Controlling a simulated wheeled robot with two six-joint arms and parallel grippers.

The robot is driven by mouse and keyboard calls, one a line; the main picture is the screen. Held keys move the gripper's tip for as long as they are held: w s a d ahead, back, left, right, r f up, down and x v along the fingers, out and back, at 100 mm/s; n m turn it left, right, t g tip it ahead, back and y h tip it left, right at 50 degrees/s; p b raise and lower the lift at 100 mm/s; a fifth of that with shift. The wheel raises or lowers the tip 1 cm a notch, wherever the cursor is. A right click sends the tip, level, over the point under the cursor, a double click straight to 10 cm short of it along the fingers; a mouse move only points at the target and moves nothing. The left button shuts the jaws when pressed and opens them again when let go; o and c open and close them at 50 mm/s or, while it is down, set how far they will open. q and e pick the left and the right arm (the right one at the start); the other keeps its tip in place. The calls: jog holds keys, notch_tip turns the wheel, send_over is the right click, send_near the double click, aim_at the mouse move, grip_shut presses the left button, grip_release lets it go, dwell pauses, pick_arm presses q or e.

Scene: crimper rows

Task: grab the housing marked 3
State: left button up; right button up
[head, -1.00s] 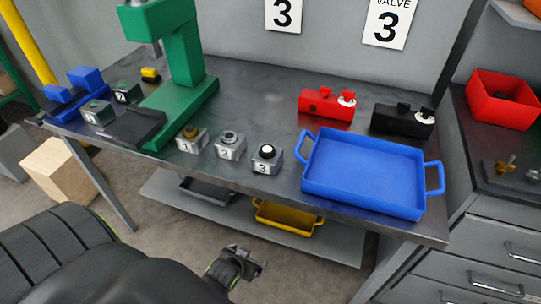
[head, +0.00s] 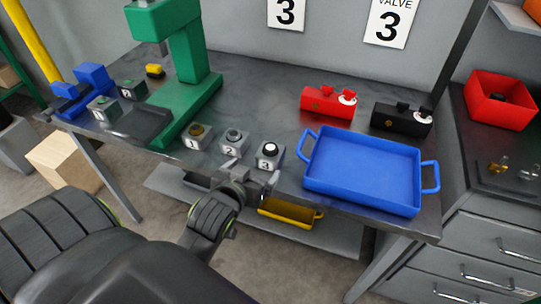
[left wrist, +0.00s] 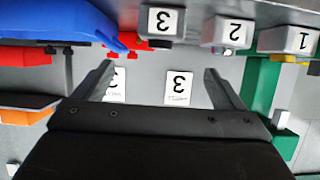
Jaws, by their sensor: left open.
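The housing marked 3 (head: 268,156) is a small grey block with a round black-and-white top. It stands at the front edge of the bench, rightmost in a row with the housing marked 2 (head: 234,142) and the housing marked 1 (head: 197,136). My left gripper (head: 252,178) is open and empty, just in front of the bench edge, close to the housing marked 3 and apart from it. In the left wrist view, which is upside down, the housing marked 3 (left wrist: 162,24) is beyond the open fingers (left wrist: 158,72). My right gripper is not in view.
A blue tray (head: 307,180) lies right of the housing. A green press (head: 185,110) stands to the left. Red (head: 326,102) and black (head: 400,119) blocks sit behind. Below the bench is a shelf (head: 338,238) with a yellow tray (head: 290,213).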

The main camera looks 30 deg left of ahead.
aim_at(268, 154)
pick_arm(q)
jog(key=p+x, duration=0.1)
jog(key=x, duration=0.7)
jog(key=shift+w, duration=0.15)
jog(key=shift+p+x, duration=0.65)
jog(key=shift+x, duration=1.3)
jog(key=shift+w+a+f, duration=0.25)
jog(key=shift+w+f, duration=0.05)
jog(key=shift+w, duration=0.25)
